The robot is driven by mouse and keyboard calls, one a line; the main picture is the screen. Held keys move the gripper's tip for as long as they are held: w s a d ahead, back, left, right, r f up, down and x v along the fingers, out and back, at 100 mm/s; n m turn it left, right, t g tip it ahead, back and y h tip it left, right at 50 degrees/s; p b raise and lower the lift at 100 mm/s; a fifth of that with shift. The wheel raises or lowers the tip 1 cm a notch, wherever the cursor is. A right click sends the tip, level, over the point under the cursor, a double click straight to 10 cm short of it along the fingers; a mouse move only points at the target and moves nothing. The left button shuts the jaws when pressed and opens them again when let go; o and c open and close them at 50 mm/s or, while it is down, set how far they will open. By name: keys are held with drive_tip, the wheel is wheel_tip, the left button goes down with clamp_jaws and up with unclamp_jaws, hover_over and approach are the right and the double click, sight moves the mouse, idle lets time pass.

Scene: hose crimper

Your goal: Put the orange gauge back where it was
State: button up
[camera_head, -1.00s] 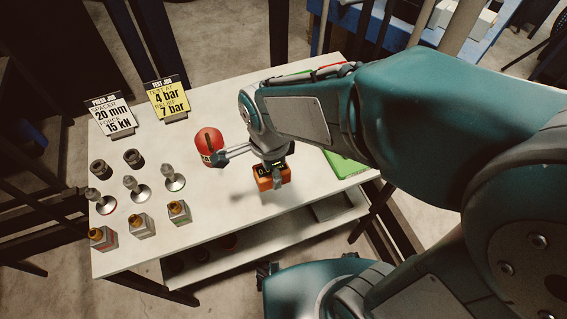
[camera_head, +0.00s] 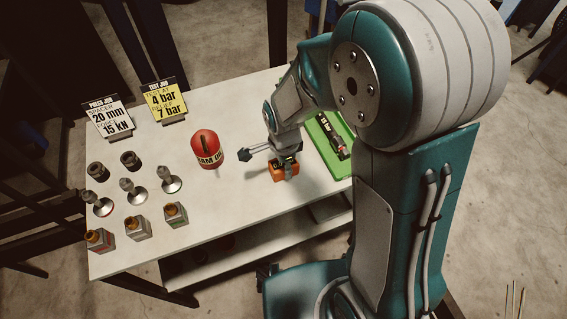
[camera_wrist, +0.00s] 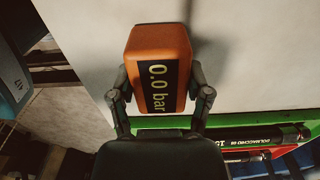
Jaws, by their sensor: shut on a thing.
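The orange gauge (camera_head: 284,171) is a small orange block with a dark display. In the wrist view the gauge (camera_wrist: 157,45) shows its display reading 0.0 bar. My gripper (camera_head: 284,160) is shut on it, with one finger on each side of the gauge in the wrist view (camera_wrist: 160,85). The gauge is over the white table top (camera_head: 245,215), near its front edge and to the right of the red can. I cannot tell whether its underside touches the table.
A red cylinder (camera_head: 207,150) stands left of the gauge. A green tray (camera_head: 325,150) holding a dark tool lies to the right. Several fittings and blocks stand at the left, below two signs, one white (camera_head: 110,118) and one yellow (camera_head: 165,101). The table front between blocks and gauge is clear.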

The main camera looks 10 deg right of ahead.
drive_tip(key=shift+a, duration=0.2)
drive_tip(key=o, duration=1.3)
drive_tip(key=shift+a+f, duration=0.1)
drive_tip(key=shift+o, duration=0.2)
wheel_tip(320, 180, up, 12)
drive_tip(key=s+d+r+n+t, duration=0.5)
drive_tip(key=s+d+r+n, duration=0.6)
drive_tip(key=n, duration=0.3)
drive_tip(key=shift+s+n+t, duration=0.3)
drive_tip(key=shift+s+n, duration=0.1)
drive_tip(key=shift+s, duration=0.45)
